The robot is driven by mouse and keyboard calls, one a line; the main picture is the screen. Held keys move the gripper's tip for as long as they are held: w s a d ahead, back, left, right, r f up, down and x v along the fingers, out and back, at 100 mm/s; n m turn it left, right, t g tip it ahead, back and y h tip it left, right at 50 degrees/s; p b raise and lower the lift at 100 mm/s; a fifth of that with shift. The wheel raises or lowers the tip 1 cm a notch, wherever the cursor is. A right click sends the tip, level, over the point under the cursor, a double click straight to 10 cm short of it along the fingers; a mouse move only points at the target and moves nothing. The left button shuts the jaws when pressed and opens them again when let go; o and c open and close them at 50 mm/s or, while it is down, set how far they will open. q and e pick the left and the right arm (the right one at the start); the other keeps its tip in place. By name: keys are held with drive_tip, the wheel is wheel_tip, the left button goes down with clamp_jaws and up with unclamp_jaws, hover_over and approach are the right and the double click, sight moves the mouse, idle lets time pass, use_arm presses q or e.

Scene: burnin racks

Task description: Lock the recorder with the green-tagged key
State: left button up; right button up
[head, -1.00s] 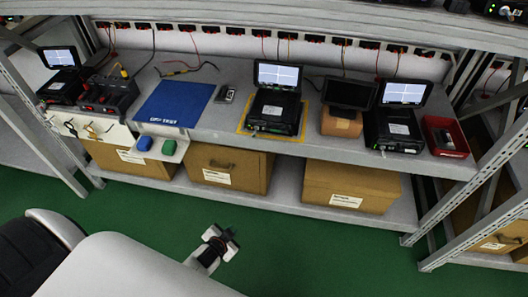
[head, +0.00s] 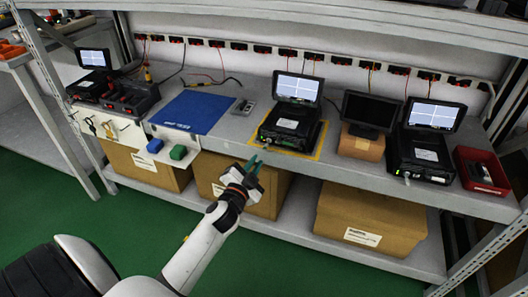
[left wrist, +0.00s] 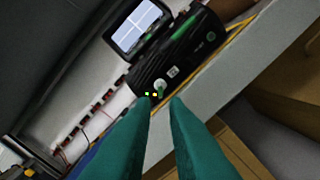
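The black recorder (head: 284,128) with a lit screen (head: 298,87) stands in a yellow outline on the shelf; it also shows in the left wrist view (left wrist: 150,68). A round silver lock (left wrist: 160,84) is on its front face. A small green piece (left wrist: 161,92) shows at the lock; I cannot tell whether it is the key's tag. My left gripper (head: 254,164) has teal fingers, open and empty, in front of and below the recorder's front. In the left wrist view its tips (left wrist: 164,101) are apart, just short of the lock. My right gripper is out of view.
Keys (head: 91,125) hang on a white panel at left, near a blue block (head: 155,146) and a green block (head: 178,152). A blue mat (head: 192,111) lies left of the recorder. Another recorder (head: 420,155) and a red bin (head: 483,172) stand right. Cardboard boxes (head: 365,215) fill the lower shelf.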

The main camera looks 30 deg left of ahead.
sight(264, 148)
use_arm(q)
drive_tip(key=x, duration=0.7)
drive_tip(key=shift+w+b, duration=0.15)
drive_tip(key=shift+b, duration=0.25)
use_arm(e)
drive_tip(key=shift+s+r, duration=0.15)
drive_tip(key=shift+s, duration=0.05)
use_arm(q)
clamp_jaws()
